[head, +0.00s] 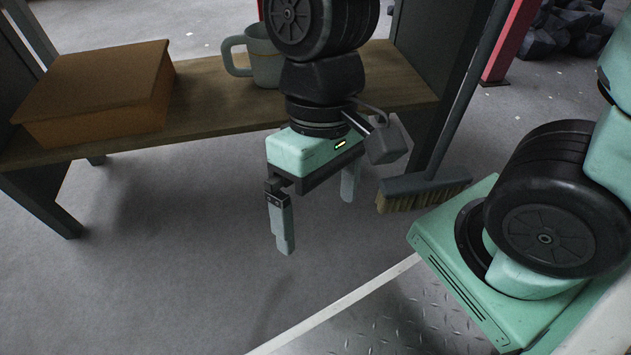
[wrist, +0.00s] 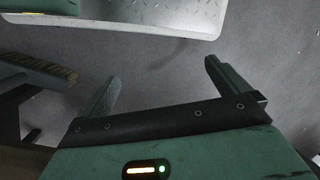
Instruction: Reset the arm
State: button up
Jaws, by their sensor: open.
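My gripper (head: 318,217) hangs from my arm with its fingers pointing down, in front of the wooden shelf. Its two fingers are wide apart with nothing between them. The wrist view shows the same open gripper (wrist: 162,80) over bare grey floor. My black and green arm links hide part of the shelf and the mug behind them.
A wooden shelf (head: 215,112) carries an orange-brown box (head: 95,95) and a grey mug (head: 262,62). A broom (head: 425,185) stands right of my gripper; its bristles also show in the wrist view (wrist: 48,72). The floor (head: 170,260) in front is clear.

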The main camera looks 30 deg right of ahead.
jog(key=n+t, duration=0.1)
jog(key=w+r+n+t+h, duration=0.1)
jog(key=n+t, duration=0.1)
jog(key=shift+w+d+r+n, duration=0.1)
jog(key=shift+w+r+n, duration=0.05)
jog(key=shift+w+n, duration=0.15)
